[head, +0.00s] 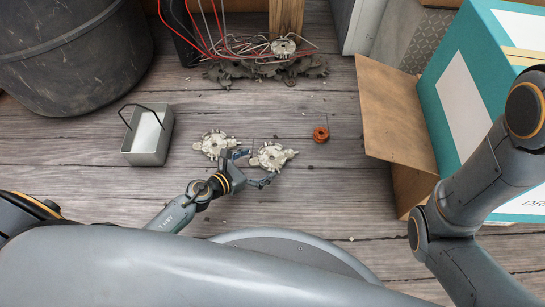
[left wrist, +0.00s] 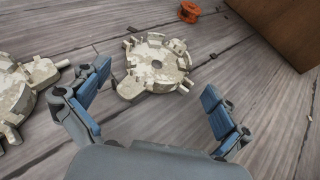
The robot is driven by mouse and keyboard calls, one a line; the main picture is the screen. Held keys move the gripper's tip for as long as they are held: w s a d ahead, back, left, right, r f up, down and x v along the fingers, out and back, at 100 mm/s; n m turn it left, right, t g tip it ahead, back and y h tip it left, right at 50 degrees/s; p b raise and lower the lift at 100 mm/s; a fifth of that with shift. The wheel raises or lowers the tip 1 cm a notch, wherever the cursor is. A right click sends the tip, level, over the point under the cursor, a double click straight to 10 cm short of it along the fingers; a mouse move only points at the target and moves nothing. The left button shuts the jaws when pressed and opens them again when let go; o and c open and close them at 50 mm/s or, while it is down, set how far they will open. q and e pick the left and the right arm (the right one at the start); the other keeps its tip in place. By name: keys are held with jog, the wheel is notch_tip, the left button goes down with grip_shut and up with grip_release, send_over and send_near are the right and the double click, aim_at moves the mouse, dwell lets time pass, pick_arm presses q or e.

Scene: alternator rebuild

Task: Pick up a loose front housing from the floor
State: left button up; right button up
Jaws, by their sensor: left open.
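Two pale, cream-coloured front housings lie flat on the plank floor in the head view: one on the left (head: 212,144) and one on the right (head: 273,156). My left gripper (head: 251,169) is open, its fingers spread just in front of the right housing. In the left wrist view, that housing (left wrist: 157,65) lies just beyond and between the blue-padded fingertips (left wrist: 155,86), with nothing gripped. Whether a finger touches it I cannot tell. The left housing (left wrist: 20,90) shows partly at that view's left edge. My right gripper is out of view.
A grey metal box with a dark handle (head: 148,137) stands left. Dark metal parts (head: 262,70), a pale part (head: 284,46) and wires lie at the back. A teal-and-white carton (head: 470,75) with a brown flap stands right.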

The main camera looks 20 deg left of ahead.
aim_at(279, 151)
pick_arm(q)
jog(key=b+x, duration=0.1)
jog(key=x, duration=0.3)
jog(key=shift+w+d, duration=0.2)
jog(key=shift+w, duration=0.2)
jog(key=shift+r, duration=0.1)
jog(key=c, duration=1.3)
